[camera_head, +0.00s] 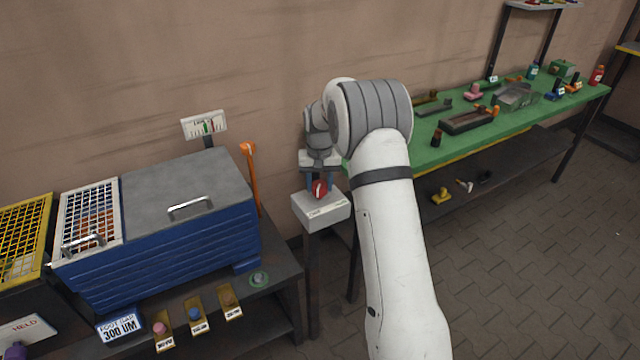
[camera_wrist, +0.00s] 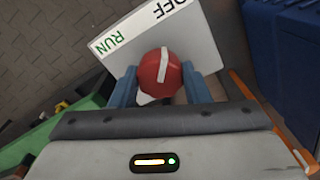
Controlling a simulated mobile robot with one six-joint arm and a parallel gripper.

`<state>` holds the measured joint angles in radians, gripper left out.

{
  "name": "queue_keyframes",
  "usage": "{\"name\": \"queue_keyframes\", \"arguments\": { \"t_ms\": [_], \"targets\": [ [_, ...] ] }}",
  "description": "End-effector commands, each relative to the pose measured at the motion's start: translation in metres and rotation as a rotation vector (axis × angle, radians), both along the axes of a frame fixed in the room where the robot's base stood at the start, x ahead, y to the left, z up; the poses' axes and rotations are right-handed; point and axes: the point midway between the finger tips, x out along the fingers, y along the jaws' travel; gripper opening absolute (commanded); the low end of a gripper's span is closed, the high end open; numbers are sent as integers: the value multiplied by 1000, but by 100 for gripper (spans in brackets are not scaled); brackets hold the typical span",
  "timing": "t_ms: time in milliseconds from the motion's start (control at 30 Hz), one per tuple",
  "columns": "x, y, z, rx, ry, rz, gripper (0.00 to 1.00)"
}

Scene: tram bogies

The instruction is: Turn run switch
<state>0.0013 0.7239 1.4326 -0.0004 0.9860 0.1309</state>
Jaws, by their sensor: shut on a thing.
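The run switch is a red round knob (camera_head: 320,188) with a white pointer bar, on top of a light grey box (camera_head: 322,212) on a post. In the wrist view the knob (camera_wrist: 160,72) sits between my two blue fingers, and the box face (camera_wrist: 205,38) carries the words OFF and RUN. The white bar runs slantwise, its upper end tilted slightly right, between the two words. My gripper (camera_head: 319,184) points down from above and is shut on the knob. The underside of the knob is hidden.
A blue machine (camera_head: 165,240) with a grey lid and an orange lever (camera_head: 250,175) stands left of the box. A green-topped bench (camera_head: 455,150) with several parts stands to the right. The tiled floor (camera_head: 540,260) at right is clear.

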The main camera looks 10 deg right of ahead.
Motion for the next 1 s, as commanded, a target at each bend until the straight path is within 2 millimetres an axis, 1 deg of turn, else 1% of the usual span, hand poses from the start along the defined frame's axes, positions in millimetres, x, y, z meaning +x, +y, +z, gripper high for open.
{"name": "queue_keyframes", "arguments": {
  "t_ms": [367,400,633,867,967,1000],
  "targets": [
    [1,0,2,0,-5,-6,19],
    [1,0,2,0,-5,-6,45],
    [1,0,1,1,-3,-5,63],
    [0,0,1,1,-2,-4,64],
    [1,0,7,0,-4,-4,64],
    [1,0,11,0,-6,-4,64]
  ]
}}
